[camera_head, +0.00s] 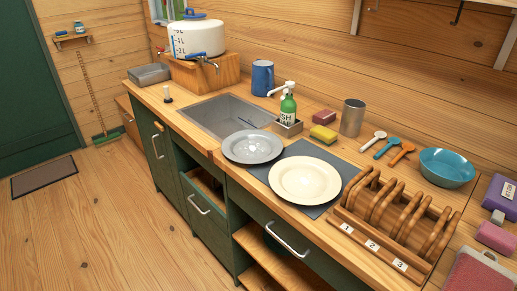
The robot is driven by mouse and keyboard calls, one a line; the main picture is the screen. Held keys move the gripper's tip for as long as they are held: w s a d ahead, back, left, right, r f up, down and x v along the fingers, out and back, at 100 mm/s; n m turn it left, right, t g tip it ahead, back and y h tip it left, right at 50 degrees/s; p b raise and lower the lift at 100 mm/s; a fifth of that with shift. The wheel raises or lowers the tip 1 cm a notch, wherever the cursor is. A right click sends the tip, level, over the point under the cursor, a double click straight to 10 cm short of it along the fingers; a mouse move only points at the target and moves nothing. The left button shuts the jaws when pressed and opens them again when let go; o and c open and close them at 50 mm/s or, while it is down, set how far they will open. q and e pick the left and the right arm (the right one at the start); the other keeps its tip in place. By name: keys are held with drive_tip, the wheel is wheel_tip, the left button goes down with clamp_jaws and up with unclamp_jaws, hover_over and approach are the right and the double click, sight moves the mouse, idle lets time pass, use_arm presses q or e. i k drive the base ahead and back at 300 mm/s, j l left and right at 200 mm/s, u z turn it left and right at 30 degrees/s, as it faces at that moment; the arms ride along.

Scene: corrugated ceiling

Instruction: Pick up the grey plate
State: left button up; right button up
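The grey plate (252,147) lies on the wooden counter, between the sink and the dark mat, and its left part appears to overlap the sink's near right corner. It looks speckled or spotted with light marks. A cream plate (305,180) lies to its right on the dark grey mat (313,151). The two plates are close together. Neither of my grippers shows in the head view, and nothing is holding the grey plate.
The sink (221,116) is behind and left of the grey plate. A green soap bottle (288,110) stands behind it. A wooden rack (394,222) with numbered slots stands right of the cream plate. A blue bowl (446,168) is farther right. A drawer (207,184) below seems partly open.

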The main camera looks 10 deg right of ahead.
sight(250, 146)
drive_tip(key=i+j+z, duration=0.1)
drive_tip(key=z, duration=1.2)
drive_tip(key=i+j+z, duration=0.1)
drive_tip(key=j+z, duration=0.35)
drive_tip(key=j, duration=0.15)
drive_tip(key=j+z, duration=0.45)
drive_tip(key=j, duration=0.2)
drive_tip(key=k+j+z, duration=0.1)
drive_tip(key=j+z, duration=0.4)
drive_tip(key=k+j, duration=0.1)
drive_tip(key=j, duration=0.3)
drive_tip(key=k+j, duration=0.15)
drive_tip(key=j, duration=0.3)
drive_tip(key=k+j+z, duration=0.1)
drive_tip(key=j, duration=0.3)
drive_tip(key=k+j, duration=0.1)
drive_tip(key=j, duration=0.3)
drive_tip(key=k+j+z, duration=0.1)
drive_tip(key=j, duration=0.35)
drive_tip(key=k+j, duration=0.2)
drive_tip(key=j, duration=0.2)
drive_tip(key=k+j, duration=0.15)
drive_tip(key=j, duration=0.2)
drive_tip(key=i+j+z, duration=0.05)
